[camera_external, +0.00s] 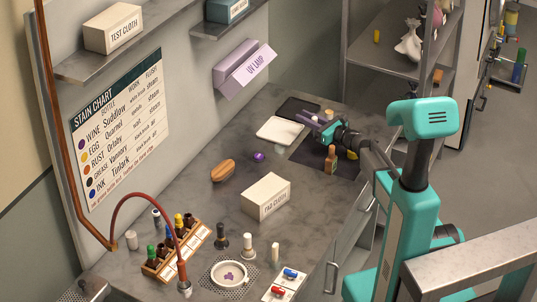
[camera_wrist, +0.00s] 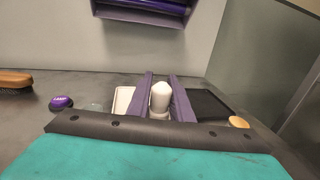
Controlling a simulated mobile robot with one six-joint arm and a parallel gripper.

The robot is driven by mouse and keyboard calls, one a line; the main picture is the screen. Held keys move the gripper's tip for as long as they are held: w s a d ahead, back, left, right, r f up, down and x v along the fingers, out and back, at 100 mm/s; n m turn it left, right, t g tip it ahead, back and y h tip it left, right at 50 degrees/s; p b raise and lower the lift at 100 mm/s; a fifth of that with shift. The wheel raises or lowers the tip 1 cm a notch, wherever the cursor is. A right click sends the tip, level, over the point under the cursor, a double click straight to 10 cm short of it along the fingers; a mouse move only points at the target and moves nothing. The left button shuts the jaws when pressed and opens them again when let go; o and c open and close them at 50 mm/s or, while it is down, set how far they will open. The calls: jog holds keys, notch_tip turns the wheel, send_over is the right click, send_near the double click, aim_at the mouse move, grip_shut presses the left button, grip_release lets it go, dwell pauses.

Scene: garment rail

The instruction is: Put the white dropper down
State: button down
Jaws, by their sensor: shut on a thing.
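My gripper (camera_external: 311,119) is over the far part of the worktop, near the white tray and the dark tray. In the wrist view its two purple fingers (camera_wrist: 160,92) are shut on the white dropper (camera_wrist: 160,98), which has a rounded white top and stands between them. The dropper's lower end is hidden, so I cannot tell whether it touches the surface. In the external view the gripper mostly hides the dropper.
The white tray (camera_external: 276,131) and dark tray (camera_external: 292,106) are close by. A brown bottle (camera_external: 331,160) stands on a dark mat (camera_external: 318,152). A purple-capped item (camera_external: 259,156), a brush (camera_external: 223,170) and a tab cloth box (camera_external: 265,197) are nearer the wall and front.

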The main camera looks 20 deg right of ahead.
aim_at(313, 118)
jog(key=shift+f, duration=1.35)
jog(key=shift+f, duration=0.15)
jog(key=c, duration=1.6)
grip_release()
jog(key=shift+r+p, duration=0.2)
jog(key=shift+p, duration=0.1)
jog(key=shift+s+d+f, duration=0.1)
jog(key=shift+s+d, duration=0.1)
jog(key=shift+s, duration=0.2)
jog(key=b+v, duration=0.1)
jog(key=v, duration=0.1)
jog(key=shift+s+d, duration=0.1)
jog(key=shift+s, duration=0.15)
notch_tip(313, 118, up, 4)
jog(key=shift+w+f+b, duration=0.1)
jog(key=shift+w+b, duration=0.1)
jog(key=shift+b, duration=0.4)
jog(key=shift+r+b, duration=0.3)
jog(key=shift+r, duration=1.4)
